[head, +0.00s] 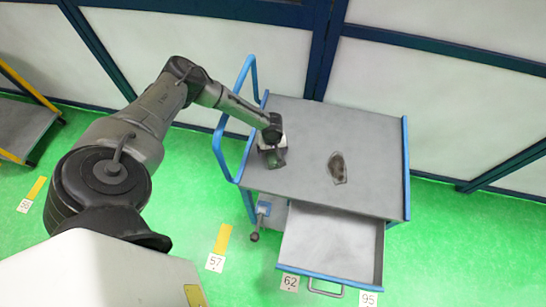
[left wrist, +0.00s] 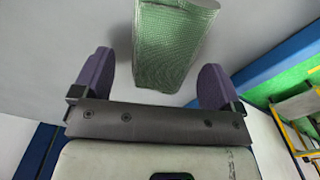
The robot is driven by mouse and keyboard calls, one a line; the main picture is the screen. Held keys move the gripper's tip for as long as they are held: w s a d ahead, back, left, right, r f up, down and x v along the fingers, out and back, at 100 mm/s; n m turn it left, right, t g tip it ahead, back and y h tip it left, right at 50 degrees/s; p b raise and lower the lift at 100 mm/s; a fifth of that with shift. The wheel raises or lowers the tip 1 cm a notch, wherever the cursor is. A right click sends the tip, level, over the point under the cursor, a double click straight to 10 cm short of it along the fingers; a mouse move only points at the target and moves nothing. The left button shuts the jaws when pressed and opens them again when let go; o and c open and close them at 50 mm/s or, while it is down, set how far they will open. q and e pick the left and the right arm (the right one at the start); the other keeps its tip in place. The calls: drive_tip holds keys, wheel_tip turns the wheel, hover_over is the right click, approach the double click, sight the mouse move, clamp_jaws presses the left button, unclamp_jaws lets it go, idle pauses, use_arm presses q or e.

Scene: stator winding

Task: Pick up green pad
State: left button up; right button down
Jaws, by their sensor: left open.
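The green pad (left wrist: 172,45) shows in the left wrist view as a pale green, finely meshed block on a grey surface. It lies ahead of and between the two purple fingers of my left gripper (left wrist: 157,65), with a gap to each finger. My left gripper is open and empty. In the head view my left gripper (head: 275,158) is over the left part of the cart's grey top (head: 305,120). I cannot make out the pad in the head view; the gripper may hide it. My right gripper is not in view.
A dark, flat, irregular object (head: 338,168) lies on the cart top, right of the gripper. The cart has a blue handle (head: 222,135) at left and a pulled-out drawer (head: 330,245) below its front. A small blue vise-like part (head: 263,210) sits beside the drawer.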

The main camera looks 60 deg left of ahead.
use_arm(q)
drive_tip(key=shift+f, duration=0.25)
drive_tip(key=c, duration=1)
drive_tip(key=shift+r, duration=0.6)
wheel_tip(320, 180, up, 3)
drive_tip(key=shift+f, duration=0.1)
drive_tip(key=s+d+r+p, duration=0.1)
drive_tip(key=s+d+r, duration=0.2)
drive_tip(key=d+r, duration=0.4)
drive_tip(key=d, duration=0.4)
drive_tip(key=shift+s, duration=0.2)
drive_tip(key=shift+d, duration=0.1)
